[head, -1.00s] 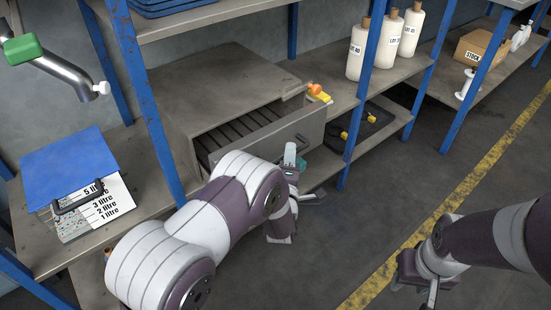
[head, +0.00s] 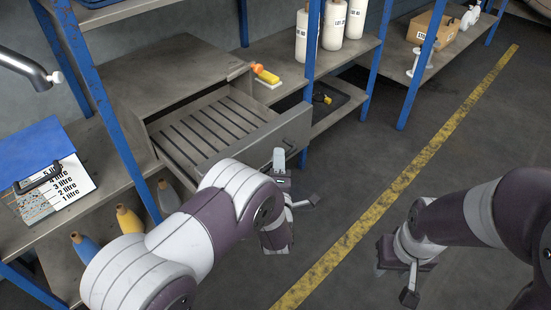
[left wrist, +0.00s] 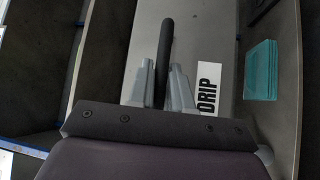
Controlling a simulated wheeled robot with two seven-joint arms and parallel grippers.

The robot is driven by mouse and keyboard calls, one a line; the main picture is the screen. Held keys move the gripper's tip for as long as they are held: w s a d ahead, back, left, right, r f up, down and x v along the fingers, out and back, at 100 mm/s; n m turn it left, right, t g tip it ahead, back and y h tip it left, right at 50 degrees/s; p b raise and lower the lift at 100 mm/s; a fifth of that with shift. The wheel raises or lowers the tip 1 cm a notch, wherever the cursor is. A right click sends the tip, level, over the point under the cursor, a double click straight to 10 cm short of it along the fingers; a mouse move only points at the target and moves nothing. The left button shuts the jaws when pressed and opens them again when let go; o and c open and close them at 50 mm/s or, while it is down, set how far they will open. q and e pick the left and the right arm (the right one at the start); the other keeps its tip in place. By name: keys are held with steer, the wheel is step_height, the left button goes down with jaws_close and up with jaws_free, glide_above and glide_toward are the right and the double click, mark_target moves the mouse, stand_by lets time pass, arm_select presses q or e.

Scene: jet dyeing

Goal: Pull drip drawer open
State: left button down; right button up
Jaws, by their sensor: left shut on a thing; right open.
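The grey drip drawer (head: 290,132) stands well out of its metal cabinet, with its slatted floor (head: 205,128) showing. In the left wrist view, its front (left wrist: 205,35) carries a white label reading DRIP (left wrist: 208,88) and a black bar handle (left wrist: 165,45). My left gripper (left wrist: 163,88) is shut on this handle, one finger on each side. In the head view my left arm hides the handle and the lower part of the drawer front. My right gripper (head: 400,266) is open and away from the drawer, over the floor at right; its fingertips show poorly.
An orange and yellow item (head: 264,74) lies beside the cabinet. White bottles (head: 332,25) stand on the shelf behind blue posts (head: 312,60). A blue-lidded box (head: 40,165) is at left, with several bottles (head: 128,218) below. The floor by the yellow line (head: 400,185) is clear.

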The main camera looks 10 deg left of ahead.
arm_select(q)
steer(key=c, duration=1.2)
jaws_free()
steer(key=shift+o, duration=0.2)
steer(key=s+d+f+p, duration=0.1)
steer(key=s+p, duration=0.1)
steer(key=s, duration=1)
steer(key=shift+s+d+f+p, duration=0.2)
steer(key=shift+s+f+p, duration=0.05)
steer(key=shift+f+p, duration=0.15)
